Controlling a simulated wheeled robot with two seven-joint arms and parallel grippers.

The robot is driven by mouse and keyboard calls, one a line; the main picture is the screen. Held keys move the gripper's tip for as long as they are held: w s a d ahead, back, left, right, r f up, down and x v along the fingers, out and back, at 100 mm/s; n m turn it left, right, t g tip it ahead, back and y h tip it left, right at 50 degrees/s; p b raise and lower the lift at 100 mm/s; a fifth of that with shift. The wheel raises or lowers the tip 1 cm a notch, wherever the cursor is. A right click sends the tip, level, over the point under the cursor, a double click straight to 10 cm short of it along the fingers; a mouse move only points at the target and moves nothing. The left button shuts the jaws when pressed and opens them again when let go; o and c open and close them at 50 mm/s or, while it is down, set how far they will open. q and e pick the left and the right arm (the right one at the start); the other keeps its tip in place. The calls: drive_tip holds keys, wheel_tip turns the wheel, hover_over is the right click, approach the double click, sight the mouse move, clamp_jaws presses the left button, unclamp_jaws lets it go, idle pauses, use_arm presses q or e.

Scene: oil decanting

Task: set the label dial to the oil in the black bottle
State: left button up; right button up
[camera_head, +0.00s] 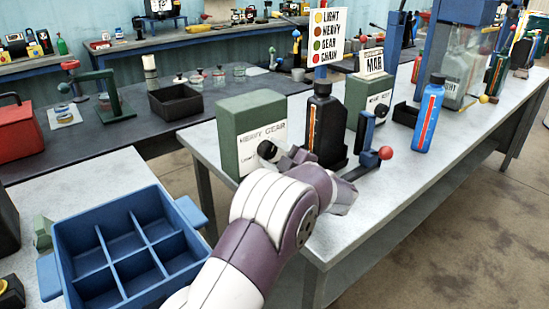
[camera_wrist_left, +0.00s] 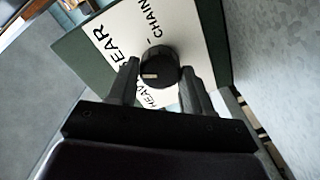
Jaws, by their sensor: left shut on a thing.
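The label dial is a dark round knob (camera_head: 267,150) on the white face of a green box (camera_head: 237,125); it also shows in the left wrist view (camera_wrist_left: 160,66). The words HEAVY, GEAR and CHAIN are readable around it. A pale mark on the knob points left in the wrist view, towards the side with GEAR and HEAVY; I cannot tell which exactly. My left gripper (camera_head: 283,157) is shut on the knob, one finger on each side. The black bottle (camera_head: 324,140) stands upright right of the box, with an orange-red strip on its front. My right gripper is not in view.
A sign (camera_head: 327,37) lists LIGHT, HEAVY, GEAR and CHAIN with coloured dots. A blue bottle (camera_head: 428,117) is further right. A blue divided crate (camera_head: 122,250) sits at lower left.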

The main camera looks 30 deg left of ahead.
use_arm(q)
drive_tip(key=n+b, duration=0.2)
drive_tip(key=b, duration=0.1)
drive_tip(key=n+b, duration=0.5)
drive_tip(key=b, duration=0.1)
drive_tip(key=shift+f+n, duration=0.3)
drive_tip(key=shift+f, duration=0.05)
drive_tip(key=shift+r+n+b, duration=0.1)
drive_tip(key=shift+n+b, duration=1)
drive_tip(key=shift+b, duration=0.05)
drive_tip(key=shift+r+n+b, duration=0.1)
drive_tip(key=shift+n+b, duration=0.25)
drive_tip(key=shift+n, duration=0.05)
drive_tip(key=o, duration=1)
drive_tip(key=shift+r, duration=0.1)
drive_tip(key=shift+o, duration=0.2)
